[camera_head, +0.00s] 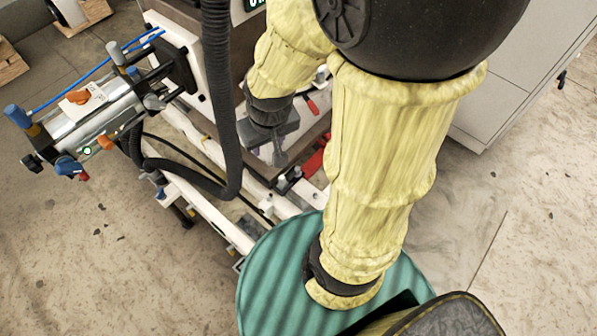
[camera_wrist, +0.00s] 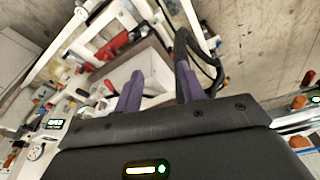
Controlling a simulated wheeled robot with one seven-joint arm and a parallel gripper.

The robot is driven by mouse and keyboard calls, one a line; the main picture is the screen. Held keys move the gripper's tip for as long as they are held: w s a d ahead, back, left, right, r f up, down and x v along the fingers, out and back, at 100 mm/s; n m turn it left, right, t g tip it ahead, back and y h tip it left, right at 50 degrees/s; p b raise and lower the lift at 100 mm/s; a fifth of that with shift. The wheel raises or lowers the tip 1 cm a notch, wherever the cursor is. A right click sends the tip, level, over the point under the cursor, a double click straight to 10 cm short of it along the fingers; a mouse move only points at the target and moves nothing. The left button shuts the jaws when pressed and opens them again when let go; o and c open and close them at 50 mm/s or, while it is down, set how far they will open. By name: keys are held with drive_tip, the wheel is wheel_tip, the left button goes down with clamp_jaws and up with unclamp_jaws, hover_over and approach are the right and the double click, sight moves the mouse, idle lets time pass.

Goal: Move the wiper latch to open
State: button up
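I cannot tell for certain which part is the wiper latch. A silver cylinder unit (camera_head: 105,105) on the left in the head view carries small orange, blue and red handles. My gripper (camera_head: 279,155) hangs beside the white machine frame, right of a black hose. In the wrist view my gripper (camera_wrist: 160,88) shows two purple-grey fingers set apart, with nothing held between them. A red part (camera_wrist: 115,45) lies beyond the left finger; how far is unclear. My arm hides part of the machine in the head view.
A thick black corrugated hose (camera_head: 218,100) loops between the cylinder unit and my gripper. The white frame (camera_head: 205,215) runs low beside it. A grey cabinet (camera_head: 530,60) stands at upper right. The concrete floor at lower left is clear.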

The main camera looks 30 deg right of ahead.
idle(0.3)
drive_tip(key=m+g+b, duration=0.3)
drive_tip(key=m+b, duration=1.1)
drive_tip(key=b, duration=2.2)
hover_over(291, 175)
wheel_tip(291, 175, down, 38)
drive_tip(key=r, duration=0.1)
drive_tip(key=shift+w+f+p, duration=0.1)
drive_tip(key=shift+f+p, duration=0.05)
drive_tip(key=shift+p, duration=0.2)
wheel_tip(291, 175, down, 17)
drive_tip(key=b, duration=0.3)
drive_tip(key=shift+f+b, duration=0.2)
drive_tip(key=shift+b, duration=0.1)
drive_tip(key=shift+c, duration=0.2)
clamp_jaws()
